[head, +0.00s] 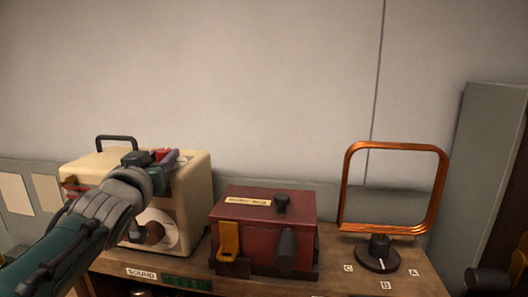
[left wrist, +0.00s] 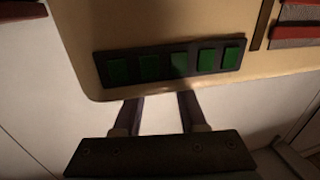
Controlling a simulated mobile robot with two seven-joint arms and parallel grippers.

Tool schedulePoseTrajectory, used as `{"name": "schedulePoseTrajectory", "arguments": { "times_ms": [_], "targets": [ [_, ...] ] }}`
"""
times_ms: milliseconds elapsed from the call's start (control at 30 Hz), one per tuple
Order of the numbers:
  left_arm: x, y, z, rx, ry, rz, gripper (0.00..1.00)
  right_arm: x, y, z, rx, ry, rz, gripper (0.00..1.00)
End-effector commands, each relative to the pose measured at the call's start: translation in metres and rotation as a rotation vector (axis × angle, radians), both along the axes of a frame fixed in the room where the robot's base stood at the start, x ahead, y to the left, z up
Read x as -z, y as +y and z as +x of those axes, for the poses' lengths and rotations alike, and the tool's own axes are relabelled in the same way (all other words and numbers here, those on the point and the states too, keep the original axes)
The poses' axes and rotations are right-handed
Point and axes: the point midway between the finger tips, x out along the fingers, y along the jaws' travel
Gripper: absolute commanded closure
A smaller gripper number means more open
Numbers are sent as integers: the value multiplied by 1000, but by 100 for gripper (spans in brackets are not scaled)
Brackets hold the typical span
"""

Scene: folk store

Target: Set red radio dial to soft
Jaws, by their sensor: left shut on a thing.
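My left gripper (head: 161,160) is in front of the upper right of a cream radio (head: 193,180). Something red shows at its fingertips; I cannot tell whether this is a dial. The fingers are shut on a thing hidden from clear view. The radio's face has a pale round plate (head: 163,232) with a brown knob, partly behind my arm. I cannot read the word "soft" anywhere. My right gripper is not in view.
A dark red box (head: 252,225) with a black top knob and an orange lever (head: 229,241) stands right of the radio. A copper loop (head: 345,190) stands on a black base near letter labels. A "SOUND" label (head: 141,273) is on the wooden bench (head: 340,272).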

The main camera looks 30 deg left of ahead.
Motion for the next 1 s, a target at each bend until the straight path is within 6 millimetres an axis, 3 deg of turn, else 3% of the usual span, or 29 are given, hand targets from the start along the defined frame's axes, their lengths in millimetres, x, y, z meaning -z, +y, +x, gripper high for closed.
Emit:
{"name": "schedulePoseTrajectory", "arguments": {
  "times_ms": [367,633,1000],
  "targets": [
    [-2,2,-1,49,4,4,100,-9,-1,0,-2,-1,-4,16],
    [-1,5,-2,215,7,8,100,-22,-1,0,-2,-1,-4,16],
    [3,8,-3,449,3,4,100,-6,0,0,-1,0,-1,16]
  ]
}}
